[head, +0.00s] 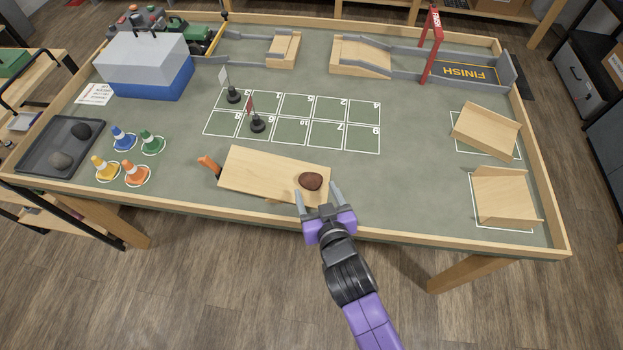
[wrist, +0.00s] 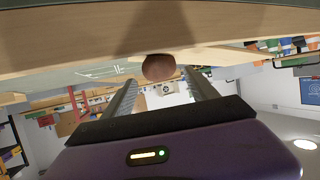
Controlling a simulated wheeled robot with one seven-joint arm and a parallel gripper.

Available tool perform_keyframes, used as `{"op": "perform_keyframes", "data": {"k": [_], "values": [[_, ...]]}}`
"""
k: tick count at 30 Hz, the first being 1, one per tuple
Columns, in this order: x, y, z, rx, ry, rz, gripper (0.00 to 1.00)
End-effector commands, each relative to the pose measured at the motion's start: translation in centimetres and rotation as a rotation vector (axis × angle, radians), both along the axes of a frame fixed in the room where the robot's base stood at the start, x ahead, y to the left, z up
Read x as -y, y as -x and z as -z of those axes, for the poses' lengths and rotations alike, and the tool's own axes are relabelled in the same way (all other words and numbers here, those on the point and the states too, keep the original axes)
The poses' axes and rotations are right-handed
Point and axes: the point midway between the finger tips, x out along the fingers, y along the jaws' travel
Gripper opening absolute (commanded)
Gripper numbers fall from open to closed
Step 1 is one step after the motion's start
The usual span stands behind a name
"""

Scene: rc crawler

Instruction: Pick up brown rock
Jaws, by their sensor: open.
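The brown rock (head: 310,181) lies on the right end of a light wooden board (head: 250,173) near the table's front edge. My gripper (head: 318,192) is open in the head view, its two fingers pointing toward the rock from the front right. The fingertips are close to the rock; I cannot tell whether they touch it. In the wrist view the rock (wrist: 159,67) shows beyond and between the ends of the two open fingers (wrist: 160,92). Nothing is held.
The table has a raised wooden rim (head: 420,243) in front. A grey tray (head: 60,126) with dark rocks is at the left, near several coloured cones (head: 136,174). An orange piece (head: 209,166) sits at the board's left end. Wooden ramps (head: 505,196) stand at the right.

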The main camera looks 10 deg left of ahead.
Motion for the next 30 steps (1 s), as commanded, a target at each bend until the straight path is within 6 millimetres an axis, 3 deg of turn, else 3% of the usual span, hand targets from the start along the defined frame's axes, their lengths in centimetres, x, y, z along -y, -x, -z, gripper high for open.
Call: {"op": "perform_keyframes", "data": {"k": [11,21,30], "values": [[-1.4,-3.8,1.7,-0.001,-0.002,0.001,0.67],[-1.7,-4.3,2.0,0.000,-0.001,-0.001,0.67],[-1.6,-4.3,2.0,0.000,0.000,-0.001,0.10]]}}
